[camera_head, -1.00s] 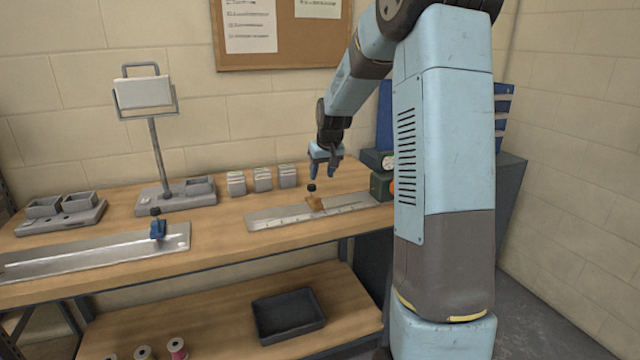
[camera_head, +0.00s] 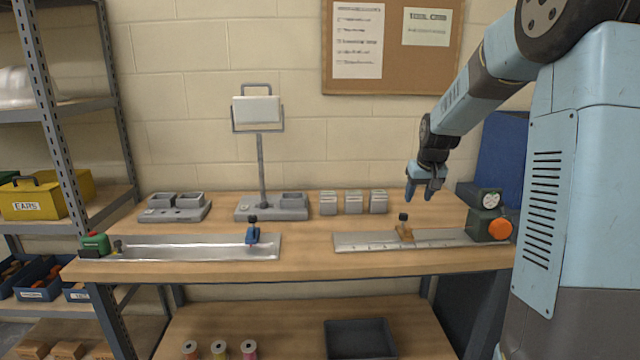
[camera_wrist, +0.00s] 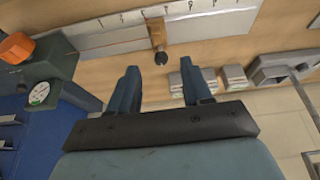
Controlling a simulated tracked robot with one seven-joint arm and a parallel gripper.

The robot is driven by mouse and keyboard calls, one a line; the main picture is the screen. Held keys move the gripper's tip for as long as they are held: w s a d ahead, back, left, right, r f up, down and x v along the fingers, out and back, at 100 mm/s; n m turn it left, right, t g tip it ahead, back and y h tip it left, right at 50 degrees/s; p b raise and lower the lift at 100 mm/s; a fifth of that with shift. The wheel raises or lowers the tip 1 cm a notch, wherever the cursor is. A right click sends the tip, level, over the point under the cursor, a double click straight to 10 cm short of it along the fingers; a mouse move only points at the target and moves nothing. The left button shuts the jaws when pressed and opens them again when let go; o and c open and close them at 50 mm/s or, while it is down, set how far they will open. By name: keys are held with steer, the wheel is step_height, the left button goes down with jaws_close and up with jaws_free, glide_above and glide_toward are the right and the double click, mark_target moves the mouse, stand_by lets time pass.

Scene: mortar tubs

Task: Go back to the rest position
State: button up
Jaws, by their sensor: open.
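My gripper (camera_head: 424,192) is open and empty. In the head view it hangs above the back right of the bench, over the ruled metal rail (camera_head: 365,243) and its brown slider with a black knob (camera_head: 404,230). In the wrist view my gripper's two blue fingers (camera_wrist: 158,88) stand apart with nothing between them. The slider's black knob (camera_wrist: 160,57) shows beyond the fingertips, apart from them.
A box with an orange knob (camera_head: 500,228) stands at the rail's right end. Several small grey blocks (camera_head: 353,203) stand behind the rail. A lamp-like stand (camera_head: 262,160) and a second rail with a blue slider (camera_head: 252,235) are to the left.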

steer(key=s+a+r, duration=0.4)
steer(key=s+r, duration=0.1)
steer(key=s, duration=0.4)
steer(key=s+a+r, duration=0.3)
steer(key=s+r, duration=0.1)
steer(key=s, duration=0.6)
steer(key=s+a+t, duration=0.1)
steer(key=s+a, duration=0.1)
steer(key=s, duration=1.6)
steer(key=shift+s+a+f, duration=0.15)
steer(key=shift+a+f, duration=0.2)
steer(key=shift+f, duration=0.1)
steer(key=shift+s, duration=0.1)
steer(key=shift+c, duration=0.6)
